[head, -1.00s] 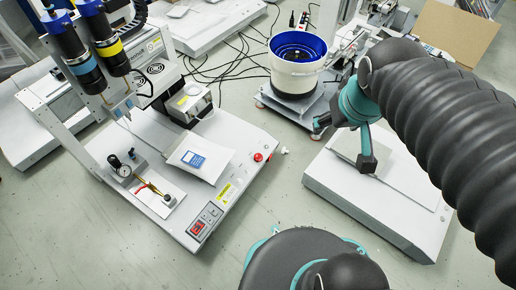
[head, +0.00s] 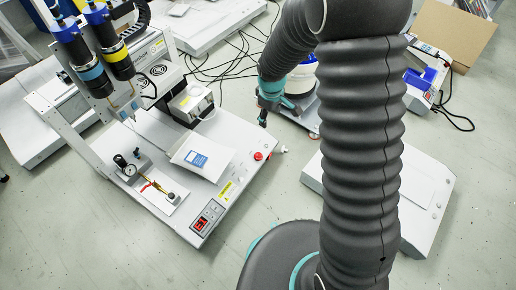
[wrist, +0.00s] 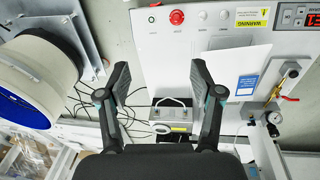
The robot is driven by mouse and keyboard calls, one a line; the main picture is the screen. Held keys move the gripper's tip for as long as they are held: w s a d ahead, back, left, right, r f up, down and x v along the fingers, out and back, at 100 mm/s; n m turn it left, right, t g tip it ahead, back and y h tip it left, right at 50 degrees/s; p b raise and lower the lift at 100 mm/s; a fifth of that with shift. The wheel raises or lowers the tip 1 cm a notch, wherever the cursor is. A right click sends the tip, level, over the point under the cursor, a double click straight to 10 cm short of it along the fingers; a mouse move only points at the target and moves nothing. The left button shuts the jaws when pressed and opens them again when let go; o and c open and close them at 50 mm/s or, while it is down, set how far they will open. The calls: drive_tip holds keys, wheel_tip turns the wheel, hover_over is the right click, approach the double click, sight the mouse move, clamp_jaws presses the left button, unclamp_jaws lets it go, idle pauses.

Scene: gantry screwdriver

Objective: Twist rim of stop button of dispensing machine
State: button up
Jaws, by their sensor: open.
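The dispensing machine (head: 140,185) stands at the left in the head view, with two dark cylinders on its upright. Its red stop button (head: 258,156) sits on the right part of the front panel. In the wrist view the red stop button (wrist: 177,17) is at the top middle, beyond the fingertips and a little right of the midline between them. My gripper (wrist: 159,72) is open and empty, its two dark fingers apart. In the head view my gripper (head: 262,118) shows only partly, at the end of my arm, above and close to the button side of the machine.
A pressure gauge (head: 130,170) and a red power switch (head: 200,223) are on the machine. A white and blue bowl feeder shows at the left in the wrist view (wrist: 40,70). A low white plate-like unit (head: 428,200) stands at the right. Cables lie on the floor behind.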

sight(258, 155)
drive_tip(key=a+f+n, duration=0.1)
drive_tip(key=f, duration=0.7)
drive_tip(key=w+a+f+n, duration=0.1)
drive_tip(key=f, duration=0.8)
drive_tip(key=a+f+n+g, duration=0.1)
drive_tip(key=a+f, duration=0.1)
drive_tip(key=f, duration=0.7)
drive_tip(key=shift+w+f, duration=0.15)
drive_tip(key=shift+w, duration=0.2)
drive_tip(key=shift+c, duration=0.3)
